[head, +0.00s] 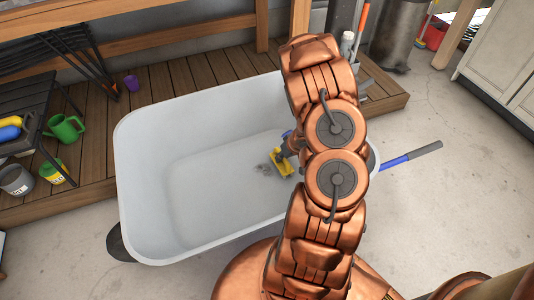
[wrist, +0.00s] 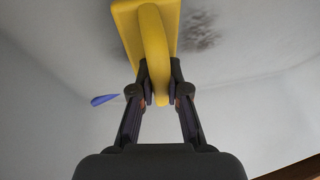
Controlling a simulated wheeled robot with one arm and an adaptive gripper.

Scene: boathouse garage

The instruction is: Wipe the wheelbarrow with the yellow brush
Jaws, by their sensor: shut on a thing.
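The wheelbarrow (head: 200,185) has a large light grey tub that fills the middle of the head view. The yellow brush (head: 281,164) is inside the tub, near its floor, beside a dark smudge (head: 263,169). In the wrist view my gripper (wrist: 158,92) is shut on the handle of the yellow brush (wrist: 150,35), with a finger on each side. The dark smudge (wrist: 197,30) lies just right of the brush there. I cannot tell whether the brush touches the tub. My arm hides the tub's right part.
A blue-gripped wheelbarrow handle (head: 410,156) sticks out at the right. A wooden deck (head: 175,80) runs behind the tub, with a green watering can (head: 65,130), a purple cup (head: 131,83) and paint cans at left. Bare concrete floor (head: 460,210) lies at right, before white cabinets (head: 505,50).

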